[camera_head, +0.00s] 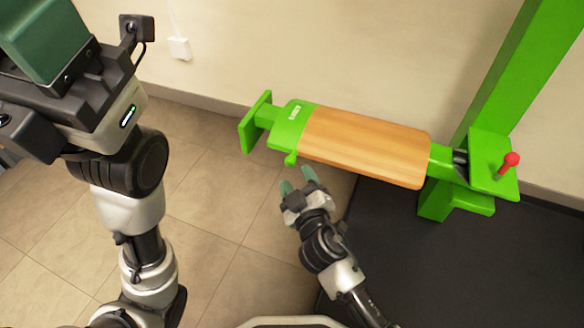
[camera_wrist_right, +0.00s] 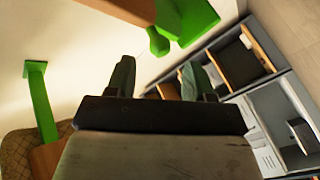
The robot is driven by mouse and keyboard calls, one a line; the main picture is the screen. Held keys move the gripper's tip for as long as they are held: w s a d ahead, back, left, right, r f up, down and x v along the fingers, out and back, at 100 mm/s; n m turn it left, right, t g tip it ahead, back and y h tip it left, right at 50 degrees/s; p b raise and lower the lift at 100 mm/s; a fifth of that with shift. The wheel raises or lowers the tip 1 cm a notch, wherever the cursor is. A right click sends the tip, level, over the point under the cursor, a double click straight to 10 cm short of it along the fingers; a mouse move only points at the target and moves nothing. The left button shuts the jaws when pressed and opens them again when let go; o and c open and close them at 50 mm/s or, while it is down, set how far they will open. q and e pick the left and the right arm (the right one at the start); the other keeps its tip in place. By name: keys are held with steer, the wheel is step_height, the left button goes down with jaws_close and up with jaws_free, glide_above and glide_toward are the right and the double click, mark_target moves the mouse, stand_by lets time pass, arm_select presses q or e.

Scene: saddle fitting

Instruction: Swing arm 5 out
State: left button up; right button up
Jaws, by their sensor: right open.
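The swing arm (camera_head: 365,145) is a wooden board with a green end cap (camera_head: 290,125), reaching left from a green post (camera_head: 525,75). The cap's small label is too small to read. A green knob (camera_head: 290,159) hangs below the cap's near edge. My right gripper (camera_head: 297,181) is open and empty, just below and apart from this knob. In the right wrist view the knob (camera_wrist_right: 158,42) is above and between my open fingers (camera_wrist_right: 160,80). My left gripper (camera_head: 45,38) is large at the upper left; its jaw opening cannot be made out.
A red-knobbed lever (camera_head: 511,160) stands on the green bracket at the board's right end. A dark mat (camera_head: 440,265) lies beneath. The tiled floor (camera_head: 215,205) between my arms is clear. Shelves (camera_wrist_right: 265,100) with several items show in the right wrist view.

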mark_target(292, 166)
steer(key=shift+b+x, duration=0.5)
steer(key=shift+x, duration=1.8)
jaws_close()
